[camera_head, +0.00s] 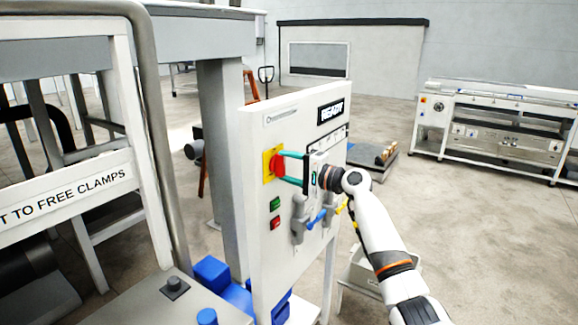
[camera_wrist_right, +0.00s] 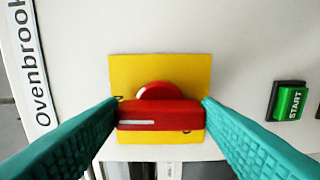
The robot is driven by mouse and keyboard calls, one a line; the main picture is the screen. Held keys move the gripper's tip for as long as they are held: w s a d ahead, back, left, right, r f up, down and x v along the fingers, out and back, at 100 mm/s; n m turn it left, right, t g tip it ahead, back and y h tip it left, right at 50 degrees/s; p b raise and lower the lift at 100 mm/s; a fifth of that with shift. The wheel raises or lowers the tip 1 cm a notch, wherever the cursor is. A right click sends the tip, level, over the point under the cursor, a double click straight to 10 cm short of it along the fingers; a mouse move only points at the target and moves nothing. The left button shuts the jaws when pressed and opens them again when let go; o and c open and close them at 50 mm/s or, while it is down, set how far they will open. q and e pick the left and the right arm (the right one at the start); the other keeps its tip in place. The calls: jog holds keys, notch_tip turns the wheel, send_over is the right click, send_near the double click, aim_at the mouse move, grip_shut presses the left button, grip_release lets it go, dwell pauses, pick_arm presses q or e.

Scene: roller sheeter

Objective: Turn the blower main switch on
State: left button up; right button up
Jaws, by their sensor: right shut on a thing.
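The blower main switch is a red rotary handle (camera_head: 277,166) on a yellow plate (camera_head: 267,166), set on the white control panel (camera_head: 258,130). In the right wrist view the red handle (camera_wrist_right: 160,116) lies crosswise in the picture with a white line on it, over the yellow plate (camera_wrist_right: 190,70). My right gripper (camera_wrist_right: 160,106) has its teal fingers at the two ends of the handle and is shut on it. In the head view the right gripper (camera_head: 281,166) reaches the switch from the right. My left gripper is not in view.
A green START button (camera_head: 275,203) and a red button (camera_head: 275,223) sit below the switch; the START button (camera_wrist_right: 289,101) also shows in the wrist view. Grey and blue handles (camera_head: 316,218) stick out nearby. A white machine (camera_head: 495,125) stands far right.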

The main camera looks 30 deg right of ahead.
dwell(0.3)
jog(key=o, duration=1)
jog(key=b+v, duration=0.5)
jog(key=v, duration=0.7)
jog(key=shift+d+f, duration=0.15)
jog(key=shift+f, duration=0.05)
